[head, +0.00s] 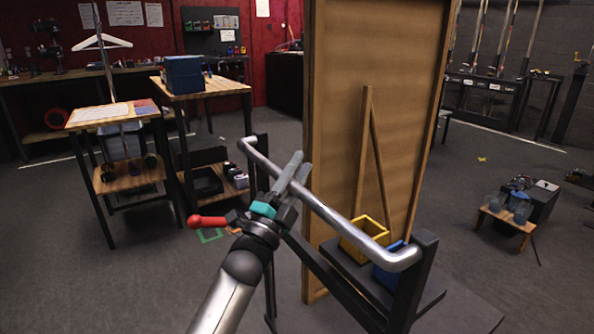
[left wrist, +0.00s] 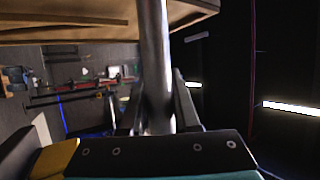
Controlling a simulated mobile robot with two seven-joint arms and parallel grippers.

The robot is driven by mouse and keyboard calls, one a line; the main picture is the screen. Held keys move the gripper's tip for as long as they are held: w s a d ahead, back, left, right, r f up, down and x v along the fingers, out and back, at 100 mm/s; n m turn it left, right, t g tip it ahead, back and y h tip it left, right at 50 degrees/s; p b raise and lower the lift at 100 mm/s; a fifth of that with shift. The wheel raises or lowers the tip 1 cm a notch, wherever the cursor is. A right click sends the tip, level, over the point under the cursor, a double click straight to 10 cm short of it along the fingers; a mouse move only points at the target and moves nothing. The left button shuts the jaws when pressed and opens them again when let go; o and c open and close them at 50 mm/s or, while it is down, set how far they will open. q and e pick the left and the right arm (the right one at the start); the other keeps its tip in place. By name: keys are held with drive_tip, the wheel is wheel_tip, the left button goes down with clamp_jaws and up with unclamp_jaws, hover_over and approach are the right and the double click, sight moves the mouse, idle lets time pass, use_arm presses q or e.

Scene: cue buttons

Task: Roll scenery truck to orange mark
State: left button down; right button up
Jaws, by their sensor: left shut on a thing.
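The scenery truck is a dark wheeled base (head: 340,282) carrying a tall wooden flat (head: 335,110) with a diagonal brace. A shiny metal push bar (head: 340,222) runs across its near side between dark posts. My left gripper (head: 294,172) is shut on this bar near its middle. In the left wrist view the bar (left wrist: 156,60) passes between the fingers (left wrist: 158,112). A red lever (head: 208,221) sticks out left of the gripper; its mounting is partly hidden. A small yellow-orange mark (head: 482,159) lies on the floor to the right, beyond the truck. My right gripper is out of view.
A yellow bin (head: 363,238) and a blue bin (head: 388,268) sit on the truck. Tables (head: 112,116) stand at left. A low stand with jars (head: 507,217) is at right. Open floor (head: 450,195) lies between it and the truck.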

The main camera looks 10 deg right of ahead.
use_arm(q)
drive_tip(key=c, duration=0.8)
unclamp_jaws()
drive_tip(key=shift+d+f, duration=0.3)
drive_tip(key=shift+f, duration=0.15)
drive_tip(key=shift+c, duration=0.2)
drive_tip(key=shift+o, duration=0.8)
drive_tip(key=shift+r, duration=0.1)
drive_tip(key=shift+a+r, duration=0.1)
drive_tip(key=shift+a, duration=0.1)
drive_tip(key=p+v, duration=0.3)
drive_tip(key=v, duration=1.2)
drive_tip(key=shift+s, duration=0.1)
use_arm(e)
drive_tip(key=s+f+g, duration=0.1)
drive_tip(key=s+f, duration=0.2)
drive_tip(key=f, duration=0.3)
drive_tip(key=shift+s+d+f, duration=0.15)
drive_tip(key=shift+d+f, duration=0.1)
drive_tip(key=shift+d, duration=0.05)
